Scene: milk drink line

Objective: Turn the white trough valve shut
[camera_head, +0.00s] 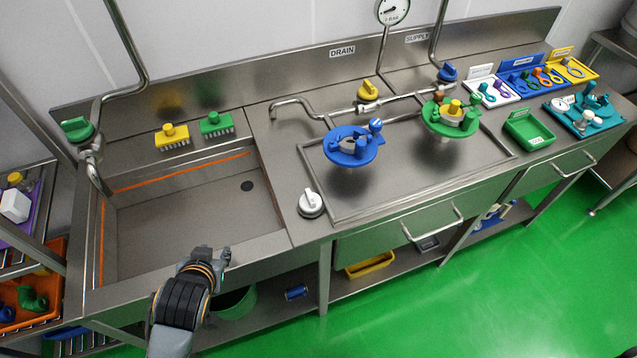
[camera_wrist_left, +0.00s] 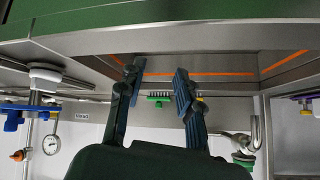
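The white trough valve (camera_head: 311,203) is a white knob with a raised handle on a round base. It sits on the steel counter just right of the trough (camera_head: 180,225), near the front edge. Its handle runs roughly front to back in the head view. My left gripper (camera_head: 220,257) is at the trough's front rim, left of and nearer than the valve, apart from it. The left wrist view shows its two fingers (camera_wrist_left: 158,85) spread with nothing between them. A white round piece (camera_wrist_left: 45,75) at the left there may be this valve. My right gripper is not in view.
Yellow (camera_head: 172,137) and green (camera_head: 216,124) brushes are behind the trough. A green-handled tap (camera_head: 78,130) is at its left. The space above the trough is clear.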

